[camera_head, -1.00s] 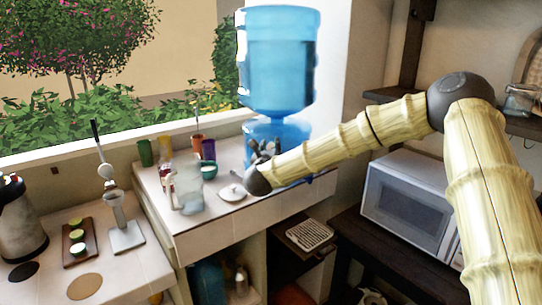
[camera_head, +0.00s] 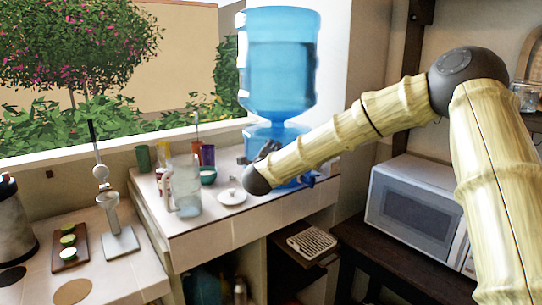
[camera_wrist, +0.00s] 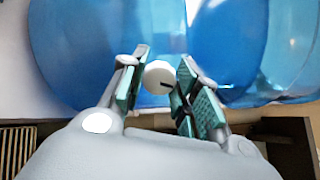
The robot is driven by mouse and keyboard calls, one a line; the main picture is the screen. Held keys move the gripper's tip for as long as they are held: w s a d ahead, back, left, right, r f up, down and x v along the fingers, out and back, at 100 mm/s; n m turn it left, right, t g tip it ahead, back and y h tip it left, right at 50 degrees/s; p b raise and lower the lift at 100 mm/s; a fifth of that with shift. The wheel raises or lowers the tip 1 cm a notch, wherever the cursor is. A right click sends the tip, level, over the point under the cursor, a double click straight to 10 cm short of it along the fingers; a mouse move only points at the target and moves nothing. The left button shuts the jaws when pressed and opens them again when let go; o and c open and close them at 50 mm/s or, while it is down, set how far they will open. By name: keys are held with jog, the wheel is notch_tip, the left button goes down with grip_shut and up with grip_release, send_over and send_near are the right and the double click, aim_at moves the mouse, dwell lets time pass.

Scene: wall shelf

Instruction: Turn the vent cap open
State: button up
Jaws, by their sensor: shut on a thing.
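The vent cap (camera_wrist: 160,76) is a small round white knob with a dark line on its face, seen in the wrist view in front of blue translucent plastic. My gripper (camera_wrist: 157,88) has its green-padded fingers closed on it, one on each side. In the head view my gripper (camera_head: 267,150) is at the lower blue container (camera_head: 283,134) of the water dispenser, partly behind my own wrist. The cap is hidden there. A large blue bottle (camera_head: 279,60) stands on top of the lower container.
A glass pitcher (camera_head: 185,187), a white lid (camera_head: 231,197), a teal bowl (camera_head: 208,175) and coloured cups (camera_head: 208,154) stand on the tiled counter left of my gripper. A microwave (camera_head: 415,205) stands to the right, below my arm.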

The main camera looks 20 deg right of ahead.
jog(key=shift+f+n, duration=0.15)
jog(key=shift+n, duration=3.95)
jog(key=o, duration=1)
jog(key=v, duration=1.2)
